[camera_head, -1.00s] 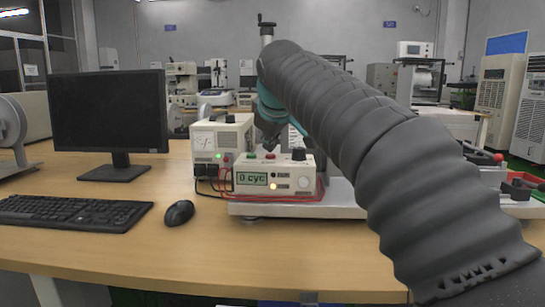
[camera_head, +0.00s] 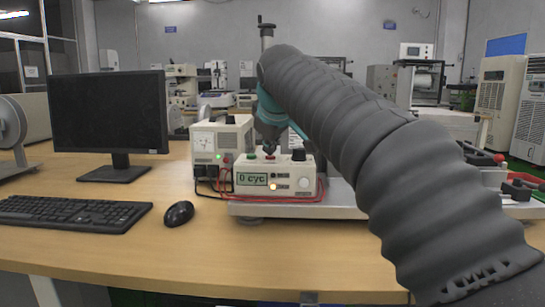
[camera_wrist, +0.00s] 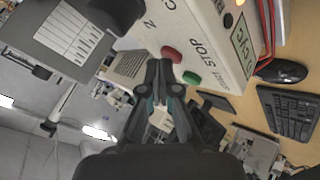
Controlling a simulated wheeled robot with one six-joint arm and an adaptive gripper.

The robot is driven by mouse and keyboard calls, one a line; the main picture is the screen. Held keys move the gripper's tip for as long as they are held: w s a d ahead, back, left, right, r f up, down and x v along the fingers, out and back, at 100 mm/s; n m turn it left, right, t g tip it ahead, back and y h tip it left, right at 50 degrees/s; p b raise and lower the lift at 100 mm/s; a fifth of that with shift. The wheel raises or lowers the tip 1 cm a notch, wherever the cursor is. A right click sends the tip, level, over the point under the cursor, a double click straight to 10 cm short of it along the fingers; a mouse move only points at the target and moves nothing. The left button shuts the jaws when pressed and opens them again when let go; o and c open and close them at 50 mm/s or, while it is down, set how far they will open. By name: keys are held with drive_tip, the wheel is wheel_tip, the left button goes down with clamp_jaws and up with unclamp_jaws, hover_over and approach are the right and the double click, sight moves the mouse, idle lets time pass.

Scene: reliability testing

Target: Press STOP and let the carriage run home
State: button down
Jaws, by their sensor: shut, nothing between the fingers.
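A red button (camera_head: 270,157) and a green button (camera_head: 252,157) sit on top. In the wrist view the red button (camera_wrist: 171,54) is beside the word STOP, with the green button (camera_wrist: 191,78) by another label. My gripper (camera_wrist: 161,64) is shut and empty, its tips close to the red button. Contact cannot be told. The carriage cannot be made out; my arm hides much of the rig.
A power supply (camera_head: 220,145) stands behind the box, with red and black leads around it. The rig's metal base plate (camera_head: 335,211) is behind my arm. A monitor (camera_head: 108,115), keyboard (camera_head: 70,213) and mouse (camera_head: 179,213) are at left. The front of the desk is clear.

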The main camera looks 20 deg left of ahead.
drive_tip(key=shift+f, duration=0.15)
idle(0.4)
drive_tip(key=shift+r+p, duration=0.85)
drive_tip(key=shift+p, duration=0.05)
wheel_tip(320, 180, up, 5)
drive_tip(key=p, duration=0.5)
